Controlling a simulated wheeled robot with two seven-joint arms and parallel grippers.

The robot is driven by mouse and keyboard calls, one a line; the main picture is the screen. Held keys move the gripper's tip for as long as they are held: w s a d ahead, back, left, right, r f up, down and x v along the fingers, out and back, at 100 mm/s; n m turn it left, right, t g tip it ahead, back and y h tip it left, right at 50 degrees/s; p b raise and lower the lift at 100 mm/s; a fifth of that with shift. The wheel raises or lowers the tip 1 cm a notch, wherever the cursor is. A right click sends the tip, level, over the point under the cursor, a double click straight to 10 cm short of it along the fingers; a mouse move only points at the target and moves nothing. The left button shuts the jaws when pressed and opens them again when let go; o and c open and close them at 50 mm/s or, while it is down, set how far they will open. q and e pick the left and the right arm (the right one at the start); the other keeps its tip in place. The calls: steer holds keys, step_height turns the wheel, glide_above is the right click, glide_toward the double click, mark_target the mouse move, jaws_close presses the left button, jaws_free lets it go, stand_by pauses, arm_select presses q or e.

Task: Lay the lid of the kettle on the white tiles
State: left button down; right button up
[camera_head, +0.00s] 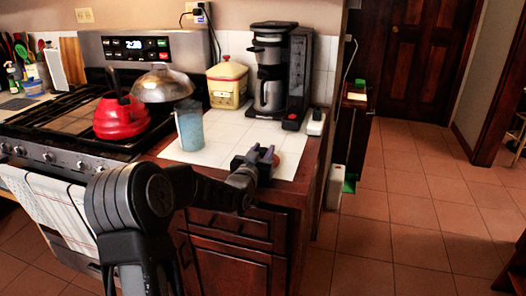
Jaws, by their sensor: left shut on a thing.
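The red kettle (121,118) stands on the black stove top at the left, with its dark handle upright. My left gripper (266,158) is over the front right part of the white tiles (222,134). It is shut on a small red thing (276,161), which seems to be the kettle lid. The fingers hide most of it. I cannot tell whether it touches the tiles. My right gripper is not in view.
A blue cup (190,128) stands on the tiles' left side, near a silver dome (162,85). A yellow canister (227,85) and a coffee maker (273,75) stand behind. A white item (315,122) lies at the right edge. The middle tiles are clear.

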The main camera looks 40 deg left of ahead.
arm_select(q)
steer(key=c, duration=1)
jaws_free()
steer(key=shift+r, duration=0.1)
steer(key=v, duration=1.2)
steer(key=shift+b, duration=0.35)
